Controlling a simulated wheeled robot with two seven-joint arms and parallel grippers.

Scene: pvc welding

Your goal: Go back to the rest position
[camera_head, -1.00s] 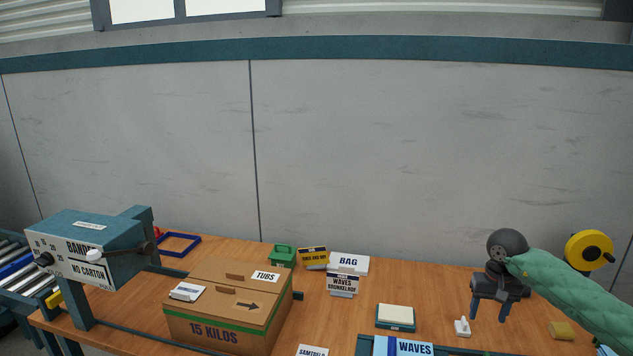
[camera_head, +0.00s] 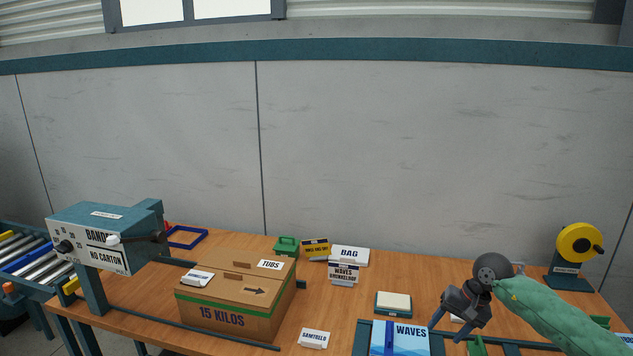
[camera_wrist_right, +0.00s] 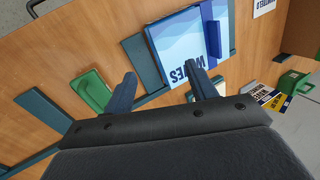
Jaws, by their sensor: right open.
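My right gripper (camera_head: 453,332) is open and empty above the right part of the wooden table, its green-sleeved arm coming in from the right. In the right wrist view its two dark fingers (camera_wrist_right: 162,92) are spread apart with nothing held between them. Beyond the fingertips in that view lies a blue and white WAVES pack (camera_wrist_right: 178,48). The pack also shows in the head view (camera_head: 400,342), to the left of the gripper. My left gripper is not in view.
A carton marked TUBS (camera_head: 225,312) stands left of centre, beside the bander machine (camera_head: 92,240) and roller conveyor (camera_head: 25,262). A white and teal pad (camera_head: 393,302), BAG signs (camera_head: 348,256) and a green box (camera_head: 286,246) are on the table. A yellow reel (camera_head: 578,244) stands back right.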

